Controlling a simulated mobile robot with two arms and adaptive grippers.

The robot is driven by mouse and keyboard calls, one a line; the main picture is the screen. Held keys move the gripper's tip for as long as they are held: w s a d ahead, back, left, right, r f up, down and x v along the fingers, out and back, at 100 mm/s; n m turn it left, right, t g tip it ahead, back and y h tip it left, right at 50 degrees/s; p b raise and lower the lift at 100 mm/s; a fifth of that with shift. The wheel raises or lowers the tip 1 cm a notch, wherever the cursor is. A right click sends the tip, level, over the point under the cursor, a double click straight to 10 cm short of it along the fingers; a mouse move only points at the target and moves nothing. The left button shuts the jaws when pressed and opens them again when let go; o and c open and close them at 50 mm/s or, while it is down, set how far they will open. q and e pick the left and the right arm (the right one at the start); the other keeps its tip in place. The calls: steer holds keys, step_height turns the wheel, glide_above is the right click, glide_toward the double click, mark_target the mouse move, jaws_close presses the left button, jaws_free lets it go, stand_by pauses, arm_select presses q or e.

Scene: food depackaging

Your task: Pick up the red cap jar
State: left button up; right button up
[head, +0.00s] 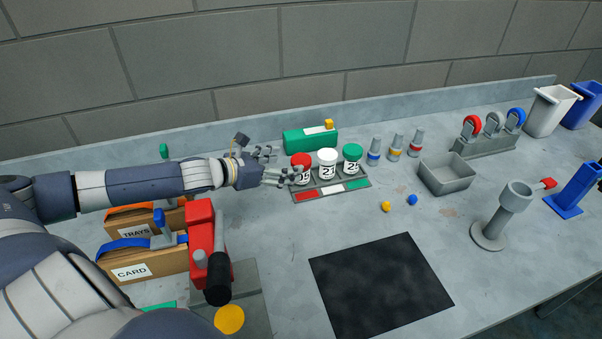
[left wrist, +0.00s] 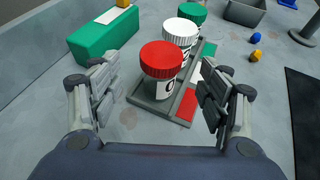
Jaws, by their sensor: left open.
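The red cap jar (head: 300,168) stands upright at the left end of a grey rack (head: 347,192), beside a white cap jar (head: 327,164) and a green cap jar (head: 352,158). My left gripper (head: 276,165) is just left of the red cap jar. In the left wrist view the red cap jar (left wrist: 161,70) stands ahead between the spread fingers of my left gripper (left wrist: 162,98). The fingers are open, with gaps on both sides of the jar. My right gripper is not in view.
A green box (head: 310,141) with a yellow knob lies behind the rack. Small vials (head: 395,146) and a grey bin (head: 447,174) stand to the right. A black mat (head: 380,283) lies in front. Cardboard boxes (head: 150,262) and a red device (head: 206,245) sit near my left arm.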

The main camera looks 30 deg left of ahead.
mark_target(294, 162)
arm_select(q)
steer(key=shift+w, duration=0.1)
steer(key=shift+w+d, duration=0.15)
steer(key=shift+w, duration=0.2)
steer(key=shift+p+x, duration=0.7)
steer(key=shift+x, duration=1.45)
steer(key=shift+s+f, duration=0.1)
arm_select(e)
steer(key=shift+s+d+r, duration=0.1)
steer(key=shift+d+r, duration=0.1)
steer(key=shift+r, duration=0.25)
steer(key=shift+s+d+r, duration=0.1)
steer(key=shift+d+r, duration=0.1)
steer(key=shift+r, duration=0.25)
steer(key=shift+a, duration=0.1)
arm_select(q)
steer(key=c, duration=1.2)
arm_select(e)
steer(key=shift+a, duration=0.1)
